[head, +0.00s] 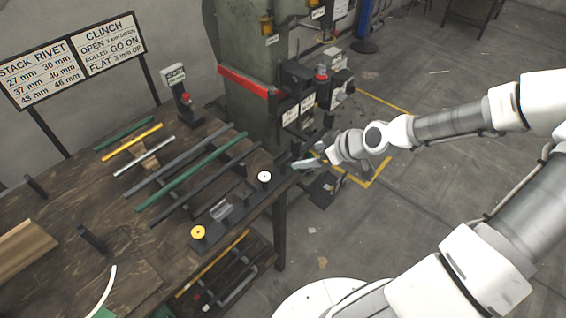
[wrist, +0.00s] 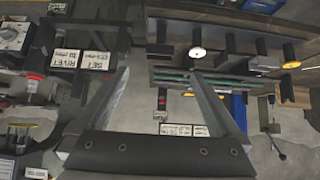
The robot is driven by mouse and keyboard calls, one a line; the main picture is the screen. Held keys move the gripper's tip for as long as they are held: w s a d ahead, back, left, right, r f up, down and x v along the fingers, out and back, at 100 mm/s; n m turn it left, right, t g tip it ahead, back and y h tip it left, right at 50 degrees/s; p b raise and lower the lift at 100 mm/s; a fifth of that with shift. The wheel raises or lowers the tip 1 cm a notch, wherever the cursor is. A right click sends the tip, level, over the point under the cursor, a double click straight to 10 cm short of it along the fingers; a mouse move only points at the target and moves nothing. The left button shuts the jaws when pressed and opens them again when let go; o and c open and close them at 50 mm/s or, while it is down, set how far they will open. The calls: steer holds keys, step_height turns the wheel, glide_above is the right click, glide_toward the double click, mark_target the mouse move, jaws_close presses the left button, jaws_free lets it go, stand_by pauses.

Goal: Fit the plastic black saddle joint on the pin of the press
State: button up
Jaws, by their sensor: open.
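My gripper (head: 308,162) is open and empty, in the air between the front right corner of the workbench and the press. In the wrist view its two fingers (wrist: 160,95) stand wide apart with nothing between them. The green press (head: 255,110) with a red band stands at the back, with dark labelled units (head: 300,100) on its front. I cannot make out the pin among them. Dark pieces stand on the bench's front strip: one block (head: 243,194) between a grey saddle and a white disc, and one (wrist: 160,48) past the white disc. I cannot tell which is the black saddle joint.
The workbench (head: 130,240) carries a yellow disc (head: 198,232), a grey saddle piece (head: 221,210), a white disc (head: 264,177) and several green, yellow and dark bars. A signboard (head: 75,60) stands behind it. The floor right of the press is open, with yellow lines.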

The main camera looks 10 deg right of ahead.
mark_target(286, 159)
steer(key=shift+b+x, duration=1.25)
steer(key=shift+x, duration=3.8)
steer(key=shift+r, duration=0.1)
steer(key=shift+c, duration=0.2)
steer(key=c, duration=1.4)
steer(key=shift+o, duration=0.2)
steer(key=shift+r, duration=0.1)
